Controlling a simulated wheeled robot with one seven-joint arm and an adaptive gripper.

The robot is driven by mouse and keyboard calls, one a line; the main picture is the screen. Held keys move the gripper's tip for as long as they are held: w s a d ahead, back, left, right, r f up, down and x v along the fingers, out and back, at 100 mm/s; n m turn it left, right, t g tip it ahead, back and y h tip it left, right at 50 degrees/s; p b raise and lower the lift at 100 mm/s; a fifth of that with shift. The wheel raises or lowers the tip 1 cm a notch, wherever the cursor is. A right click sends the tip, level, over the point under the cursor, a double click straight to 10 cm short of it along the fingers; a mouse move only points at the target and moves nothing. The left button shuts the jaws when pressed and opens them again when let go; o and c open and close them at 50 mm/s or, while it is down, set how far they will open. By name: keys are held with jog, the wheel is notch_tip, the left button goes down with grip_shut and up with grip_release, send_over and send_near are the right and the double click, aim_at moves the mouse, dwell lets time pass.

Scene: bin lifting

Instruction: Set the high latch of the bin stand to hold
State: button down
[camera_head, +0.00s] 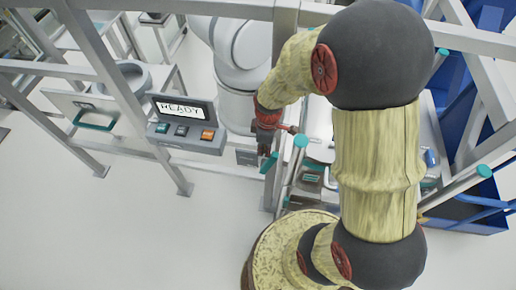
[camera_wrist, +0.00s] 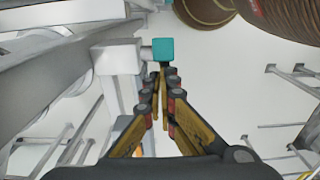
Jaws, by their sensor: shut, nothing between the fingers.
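My gripper (camera_head: 264,149) is shut and empty beside the frame of the bin stand (camera_head: 287,60). Its fingertips also show in the wrist view (camera_wrist: 163,72), closed together. Just beyond them in that view is a teal latch knob (camera_wrist: 163,50) on a short pin from a light grey block (camera_wrist: 118,57). The fingertips overlap the knob's lower edge in the picture; I cannot tell whether they touch it. In the head view a teal piece (camera_head: 269,163) shows right below my gripper. The latch's exact setting is unclear.
A control box (camera_head: 185,135) reading READY, with several buttons, stands left of my gripper. Teal-tipped bars (camera_head: 300,141) and (camera_head: 484,171) rise near my arm. A blue bin (camera_head: 478,110) is at the right. Open floor (camera_head: 110,230) lies at the lower left.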

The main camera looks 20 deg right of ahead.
aim_at(278, 154)
jog(key=s+d, duration=0.1)
jog(key=d, duration=0.1)
jog(key=s+d+f+b, duration=0.1)
jog(key=shift+s+d, duration=0.4)
jog(key=shift+s+d+f+b, duration=0.4)
jog(key=shift+s+d, duration=0.25)
jog(key=shift+d, duration=0.3)
notch_tip(278, 154, up, 12)
jog(key=shift+d, duration=0.15)
jog(key=shift+s, duration=0.1)
dwell(0.5)
